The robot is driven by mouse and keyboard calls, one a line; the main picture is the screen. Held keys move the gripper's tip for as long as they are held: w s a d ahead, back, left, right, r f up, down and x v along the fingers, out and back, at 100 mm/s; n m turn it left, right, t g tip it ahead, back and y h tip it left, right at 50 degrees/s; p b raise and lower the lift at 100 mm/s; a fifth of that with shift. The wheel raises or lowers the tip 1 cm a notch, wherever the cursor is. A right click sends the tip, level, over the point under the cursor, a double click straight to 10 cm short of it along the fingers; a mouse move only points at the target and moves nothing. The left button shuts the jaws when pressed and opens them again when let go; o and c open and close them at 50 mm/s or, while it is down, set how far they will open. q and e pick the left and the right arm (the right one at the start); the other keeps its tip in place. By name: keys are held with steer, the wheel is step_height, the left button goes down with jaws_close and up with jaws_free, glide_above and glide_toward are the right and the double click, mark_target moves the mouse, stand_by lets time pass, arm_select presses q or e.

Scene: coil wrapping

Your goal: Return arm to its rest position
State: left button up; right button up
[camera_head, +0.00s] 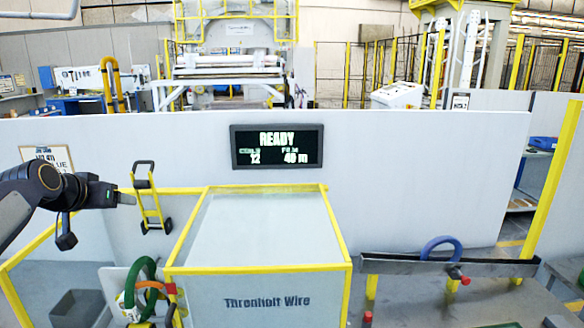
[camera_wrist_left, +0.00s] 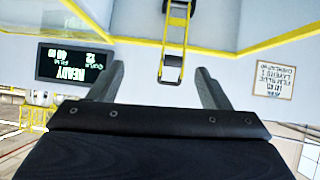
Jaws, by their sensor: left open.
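My left gripper (camera_head: 98,218) is at the left of the head view, raised in front of the white partition. Its fingers are apart, with nothing between them. In the left wrist view, both fingers of the gripper (camera_wrist_left: 161,70) stand apart and empty, with a yellow hand truck beyond them. My right gripper does not show. A blue coil (camera_head: 440,243) stands upright at the grey rail on the right.
A yellow-edged box marked "Thronholt Wire" (camera_head: 265,232) stands in the centre. The yellow hand truck (camera_head: 150,205) is by the white partition (camera_head: 400,150). A dark display (camera_head: 277,147) reads READY. A grey bin (camera_head: 78,308) is at the lower left. The air around the left gripper looks clear.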

arm_select(q)
steer(key=s+d+f+g+h, duration=0.1)
steer(key=s+d+f, duration=0.5)
steer(key=s, duration=0.6)
steer(key=s+d+f+g+h, duration=0.1)
steer(key=s+d+f+g, duration=0.1)
steer(key=s+d+f, duration=0.4)
steer(key=s+d+f+n+g+h+b, duration=0.1)
steer(key=s+d+f, duration=0.6)
steer(key=s, duration=1.1)
step_height(320, 180, down, 4)
steer(key=shift+r+g+h, duration=0.2)
steer(key=shift+g+h, duration=0.2)
steer(key=shift+g, duration=0.4)
steer(key=shift+s+d, duration=0.1)
steer(key=shift+c, duration=0.4)
